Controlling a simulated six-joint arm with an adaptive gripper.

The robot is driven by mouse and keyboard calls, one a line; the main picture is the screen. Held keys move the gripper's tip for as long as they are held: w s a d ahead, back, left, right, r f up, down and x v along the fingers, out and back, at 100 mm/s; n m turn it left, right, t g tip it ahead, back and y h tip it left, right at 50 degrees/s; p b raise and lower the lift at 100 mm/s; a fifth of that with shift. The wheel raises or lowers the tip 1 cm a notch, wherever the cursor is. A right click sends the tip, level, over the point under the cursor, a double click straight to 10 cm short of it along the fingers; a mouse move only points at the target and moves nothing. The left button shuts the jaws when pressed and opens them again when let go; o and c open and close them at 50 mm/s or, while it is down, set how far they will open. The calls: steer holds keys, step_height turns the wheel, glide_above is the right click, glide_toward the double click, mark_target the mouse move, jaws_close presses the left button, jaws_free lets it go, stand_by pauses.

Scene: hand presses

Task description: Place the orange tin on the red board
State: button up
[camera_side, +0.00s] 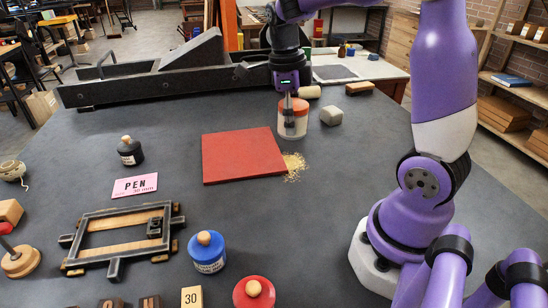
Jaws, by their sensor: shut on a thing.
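My gripper (289,103) points down and is shut on the top of the tin. The tin is apart from the board, and I cannot tell whether its base touches the table. The red board lies flat on the dark table and its top is bare.
Yellowish grains (294,167) lie at the board's right edge. A black jar (130,151), pink card (135,187) and metal-and-wood frame (118,238) are left; a blue tin (207,254) and red tin (253,295) are in front.

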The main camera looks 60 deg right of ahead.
steer(key=w+a+n+t+h, duration=0.1)
steer(key=w+a+n, duration=0.9)
steer(key=w+n, duration=0.35)
glide_above(242, 150)
steer(key=shift+n, duration=0.35)
steer(key=f, duration=0.6)
steer(key=shift+a+f, duration=0.25)
steer(key=shift+a, duration=0.1)
steer(key=shift+w+d+f, duration=0.1)
steer(key=shift+d+f, duration=0.05)
steer(key=shift+f, duration=1.95)
steer(key=o, duration=1.3)
steer(key=shift+f, duration=0.15)
